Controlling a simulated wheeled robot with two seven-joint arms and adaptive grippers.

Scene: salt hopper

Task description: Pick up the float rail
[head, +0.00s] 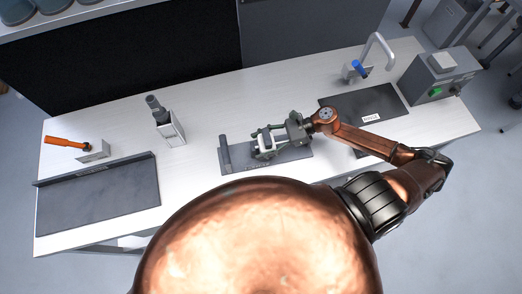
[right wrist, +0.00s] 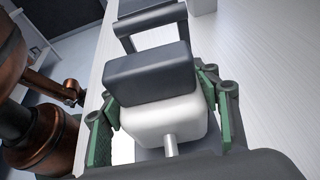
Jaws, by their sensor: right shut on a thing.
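A white block with a dark grey block against it, apparently the float rail (right wrist: 162,118), fills the middle of the right wrist view. A short metal rod sticks out of its near side. In the head view the float rail (head: 265,144) is small and partly covered by the fingers. My right gripper (head: 262,143) has its green-padded fingers on either side of the white part and is shut on it. It is over a dark grey plate (head: 238,164) with a raised bar at its left end. I cannot tell whether the two touch. My left gripper is not in view.
A larger dark tray (head: 100,200) lies at the left, near an orange-handled tool (head: 66,142). A white and grey holder (head: 170,128) stands behind. A dark mat (head: 390,100), tap (head: 380,48) and grey box (head: 436,78) are at the right. White tabletop lies free between them.

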